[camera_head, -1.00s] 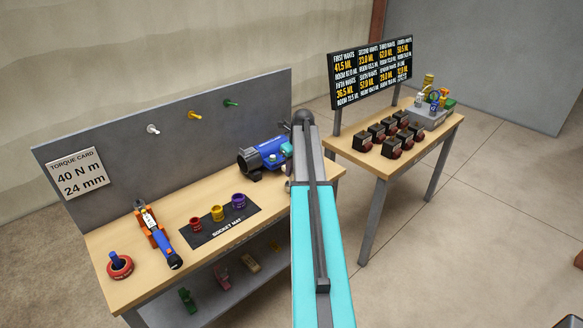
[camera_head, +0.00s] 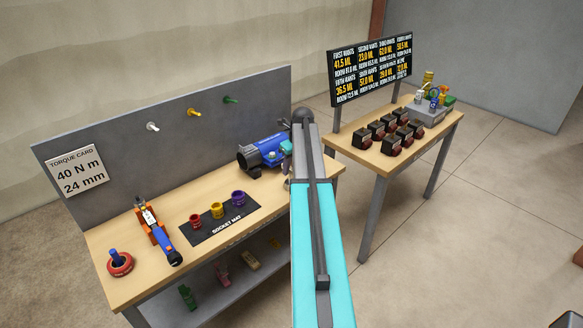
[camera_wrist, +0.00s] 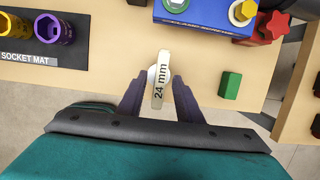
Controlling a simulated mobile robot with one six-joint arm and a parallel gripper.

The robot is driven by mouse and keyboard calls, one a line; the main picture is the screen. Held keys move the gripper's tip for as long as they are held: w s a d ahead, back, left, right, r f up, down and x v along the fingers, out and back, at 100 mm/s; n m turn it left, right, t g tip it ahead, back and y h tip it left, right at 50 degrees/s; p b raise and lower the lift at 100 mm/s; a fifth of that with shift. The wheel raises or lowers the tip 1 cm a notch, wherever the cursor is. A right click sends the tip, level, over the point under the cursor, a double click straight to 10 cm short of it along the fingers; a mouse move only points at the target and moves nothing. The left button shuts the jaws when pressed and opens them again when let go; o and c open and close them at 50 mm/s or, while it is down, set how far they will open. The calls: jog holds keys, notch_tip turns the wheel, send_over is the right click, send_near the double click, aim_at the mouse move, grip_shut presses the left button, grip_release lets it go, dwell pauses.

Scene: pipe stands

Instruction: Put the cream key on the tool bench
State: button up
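The cream key (camera_wrist: 160,85), a pale bar printed "24 mm" with a round white part beside it, is in the middle of the wrist view. My gripper (camera_wrist: 160,78) has its two dark fingers close on either side of it and appears shut on it. The tool bench (camera_head: 130,274) lies below, its wooden top around the key in the wrist view. How far the key is above the top is hard to tell.
The socket mat (camera_head: 215,229) with three coloured sockets lies left; a blue machine (camera_head: 262,152) stands behind. A small green block (camera_wrist: 230,85) is right of my gripper. An orange-and-blue tool (camera_head: 158,232) and a red ring (camera_head: 119,264) are farther left. Another table (camera_head: 425,142) stands right.

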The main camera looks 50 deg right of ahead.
jog(key=shift+r, duration=0.15)
jog(key=b+v, duration=0.3)
jog(key=v, duration=0.8)
jog(key=shift+r, duration=0.35)
jog(key=shift+s, duration=0.1)
dwell(0.6)
